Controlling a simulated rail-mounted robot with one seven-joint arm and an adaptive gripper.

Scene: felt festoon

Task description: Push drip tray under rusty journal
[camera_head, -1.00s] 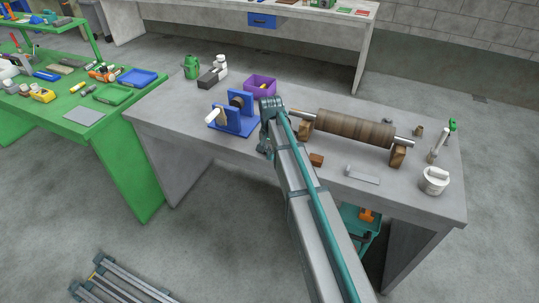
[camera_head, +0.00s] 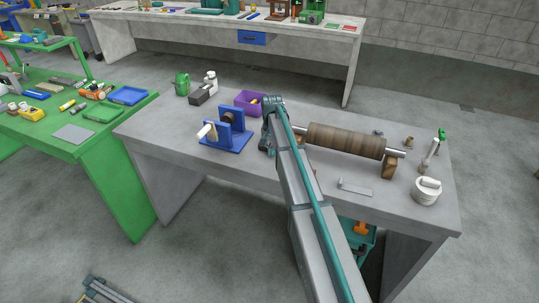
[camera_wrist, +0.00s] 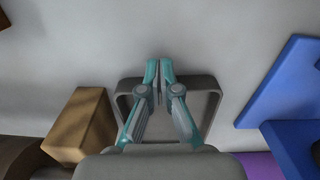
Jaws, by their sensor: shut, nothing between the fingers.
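The roller (camera_head: 345,140) lies across wooden supports on the grey table. Its right shaft end (camera_head: 397,154) looks bright, with no rust I can make out; its left end is behind my arm in the head view. A dark grey shallow tray with a raised rim, apparently the drip tray (camera_wrist: 212,84), shows below my fingers in the wrist view.
A wooden block (camera_wrist: 80,125) is left of the tray, a blue stand (camera_head: 228,136) right of it in the wrist view. A purple bin (camera_head: 249,103) is behind. A grey bracket (camera_head: 355,187) and white pot (camera_head: 427,190) are at the table's front right.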

